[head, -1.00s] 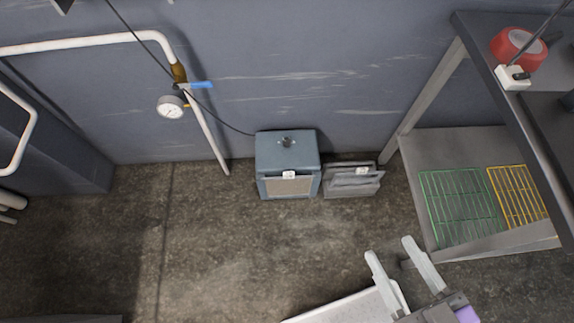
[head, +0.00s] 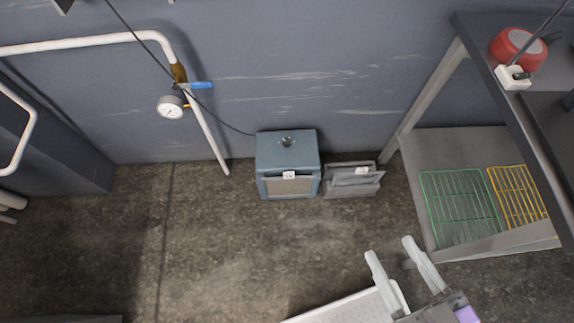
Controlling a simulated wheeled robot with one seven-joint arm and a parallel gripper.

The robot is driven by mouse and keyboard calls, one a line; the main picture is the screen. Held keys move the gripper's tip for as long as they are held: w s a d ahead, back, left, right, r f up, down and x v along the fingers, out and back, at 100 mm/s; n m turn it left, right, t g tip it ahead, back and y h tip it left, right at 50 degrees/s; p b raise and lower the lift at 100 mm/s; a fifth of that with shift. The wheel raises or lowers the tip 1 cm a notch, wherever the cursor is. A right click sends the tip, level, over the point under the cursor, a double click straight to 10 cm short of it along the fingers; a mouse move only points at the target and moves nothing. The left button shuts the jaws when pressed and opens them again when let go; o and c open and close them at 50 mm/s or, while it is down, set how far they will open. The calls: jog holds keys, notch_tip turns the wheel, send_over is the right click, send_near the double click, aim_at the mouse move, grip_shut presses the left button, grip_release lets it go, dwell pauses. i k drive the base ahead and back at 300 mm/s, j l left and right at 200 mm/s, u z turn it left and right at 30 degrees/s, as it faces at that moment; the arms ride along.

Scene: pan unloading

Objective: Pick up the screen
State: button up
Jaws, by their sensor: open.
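My gripper (head: 390,247) is at the bottom right, above the floor, with its two pale fingers apart and nothing between them. A blue-grey box (head: 286,152) stands on the floor against the wall, up and left of the gripper in the picture. A tan mesh-like panel (head: 288,187) with a small white tag is on its front. Just right of the box is a low grey metal piece (head: 352,181) with flat plates and a white tag. I cannot tell for certain which of these is the screen. The gripper is apart from both.
A metal table with a lower shelf (head: 424,205) stands at the right. A green rack (head: 460,240) and a yellow rack (head: 516,195) lie on that shelf. A red round object (head: 519,42) is on top. Floor at left-centre is clear.

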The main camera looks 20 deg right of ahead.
aim_at(288, 185)
jog(key=k+j, duration=0.2)
jog(key=i+j+u, duration=0.3)
jog(key=i, duration=0.35)
jog(key=i+j+u, duration=0.1)
jog(key=i+u, duration=0.15)
jog(key=i, duration=0.4)
